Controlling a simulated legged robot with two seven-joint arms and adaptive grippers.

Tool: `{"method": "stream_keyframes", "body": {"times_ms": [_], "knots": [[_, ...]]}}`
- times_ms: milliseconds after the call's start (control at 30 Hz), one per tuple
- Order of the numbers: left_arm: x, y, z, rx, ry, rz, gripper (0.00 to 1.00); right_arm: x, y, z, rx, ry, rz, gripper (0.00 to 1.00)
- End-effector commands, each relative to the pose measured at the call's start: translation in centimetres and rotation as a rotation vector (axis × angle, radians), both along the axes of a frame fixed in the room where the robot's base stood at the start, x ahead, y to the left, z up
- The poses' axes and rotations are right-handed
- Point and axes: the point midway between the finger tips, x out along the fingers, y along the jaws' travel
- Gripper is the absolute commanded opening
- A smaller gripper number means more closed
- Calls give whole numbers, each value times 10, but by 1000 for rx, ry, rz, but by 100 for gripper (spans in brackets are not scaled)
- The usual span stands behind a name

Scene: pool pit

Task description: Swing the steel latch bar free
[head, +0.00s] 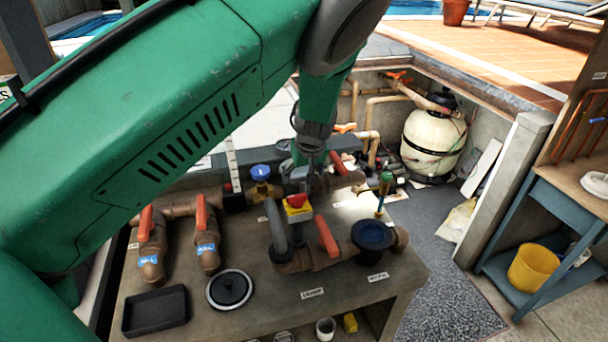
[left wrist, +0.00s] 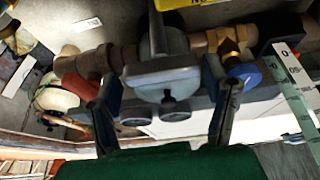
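My left gripper (head: 310,158) reaches down behind the yellow box with a red knob (head: 297,206), over the back of the bench. In the left wrist view its two fingers (left wrist: 165,108) are apart, one on each side of a grey housing (left wrist: 180,45). A grey metal bar (left wrist: 160,76), which looks like the steel latch bar, crosses the housing between the fingers, with a dark knob below it. I see no clear contact between fingers and bar. In the head view the bar is not clear behind the gripper. My right gripper is not in view.
A brass valve with a blue handle (head: 262,175) stands left of the gripper. Brown pipes with red handles (head: 327,236) and a dark round cup (head: 372,236) crowd the bench. A black tray (head: 155,311) lies front left. A cream tank (head: 433,143) stands back right; grey floor is open there.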

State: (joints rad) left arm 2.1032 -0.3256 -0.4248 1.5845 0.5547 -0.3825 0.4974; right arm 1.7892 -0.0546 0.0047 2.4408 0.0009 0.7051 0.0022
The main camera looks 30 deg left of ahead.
Motion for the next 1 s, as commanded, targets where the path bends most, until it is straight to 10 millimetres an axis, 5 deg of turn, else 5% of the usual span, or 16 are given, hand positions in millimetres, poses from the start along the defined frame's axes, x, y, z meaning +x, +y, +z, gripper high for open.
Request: {"method": "stream_keyframes", "body": {"times_ms": [333,700,1000], "knots": [[-1,0,5,-1,2,-1,71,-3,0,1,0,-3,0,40],[1,0,72,-1,-1,0,71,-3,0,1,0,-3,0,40],[1,0,97,-1,4,-1,71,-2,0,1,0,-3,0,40]]}}
